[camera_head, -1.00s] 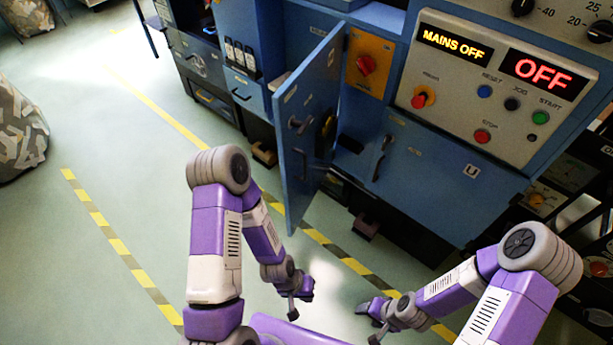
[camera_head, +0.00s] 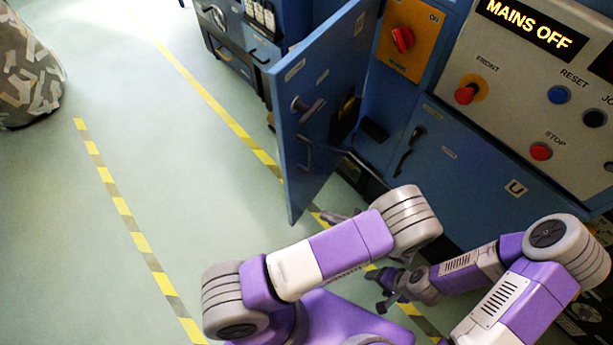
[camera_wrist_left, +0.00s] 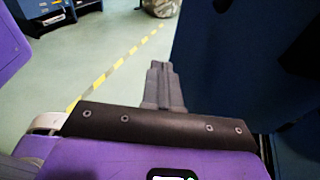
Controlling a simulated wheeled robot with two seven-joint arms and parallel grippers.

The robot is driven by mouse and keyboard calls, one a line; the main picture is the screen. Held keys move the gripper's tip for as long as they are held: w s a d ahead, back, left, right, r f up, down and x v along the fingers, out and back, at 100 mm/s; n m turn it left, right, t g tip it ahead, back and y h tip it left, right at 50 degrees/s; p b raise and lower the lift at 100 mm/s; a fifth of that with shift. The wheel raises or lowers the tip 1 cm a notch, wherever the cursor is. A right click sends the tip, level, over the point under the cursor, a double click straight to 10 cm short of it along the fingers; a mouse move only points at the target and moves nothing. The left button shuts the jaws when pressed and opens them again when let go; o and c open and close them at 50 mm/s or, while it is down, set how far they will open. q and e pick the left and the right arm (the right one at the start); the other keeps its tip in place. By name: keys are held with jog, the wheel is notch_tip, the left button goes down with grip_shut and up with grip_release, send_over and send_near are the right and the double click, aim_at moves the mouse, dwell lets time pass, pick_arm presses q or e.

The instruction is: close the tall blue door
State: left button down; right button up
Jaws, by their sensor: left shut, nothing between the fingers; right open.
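The tall blue door (camera_head: 335,75) stands open, swung out from the blue machine's front. A lever handle (camera_head: 308,108) and a second grey handle (camera_head: 306,152) show on its face. My left gripper (camera_head: 330,217) is shut and empty, low beside the door's bottom edge, partly hidden behind my left arm; I cannot tell whether it touches the door. In the left wrist view its closed fingers (camera_wrist_left: 161,80) point ahead, with the dark blue door (camera_wrist_left: 225,65) just to their right. My right gripper (camera_head: 388,287) is open and empty, below and right of the door.
The control panel (camera_head: 520,95) with several buttons and a lit MAINS OFF sign is at right. A red rotary switch (camera_head: 403,39) sits on an orange plate beside the door. Open floor with yellow striped lines (camera_head: 128,215) lies to the left. A camouflage-patterned object (camera_head: 28,75) stands at far left.

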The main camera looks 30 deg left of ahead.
pick_arm(q)
notch_tip(320, 180, up, 2)
jog(key=w+d+r+t+y, duration=0.1)
jog(key=w+d+t, duration=0.1)
jog(key=p, duration=0.2)
send_near(291, 179)
jog(key=shift+m+y, duration=0.3)
jog(key=a, duration=0.5)
jog(key=shift+w+a+f, duration=0.2)
jog(key=shift+w+f, duration=0.05)
jog(key=shift+w, duration=0.05)
jog(key=shift+w+a, duration=0.15)
jog(key=shift+a, duration=0.55)
pick_arm(e)
jog(key=shift+w+r, duration=0.4)
jog(key=shift+r, duration=0.45)
pick_arm(q)
jog(key=shift+a, duration=0.1)
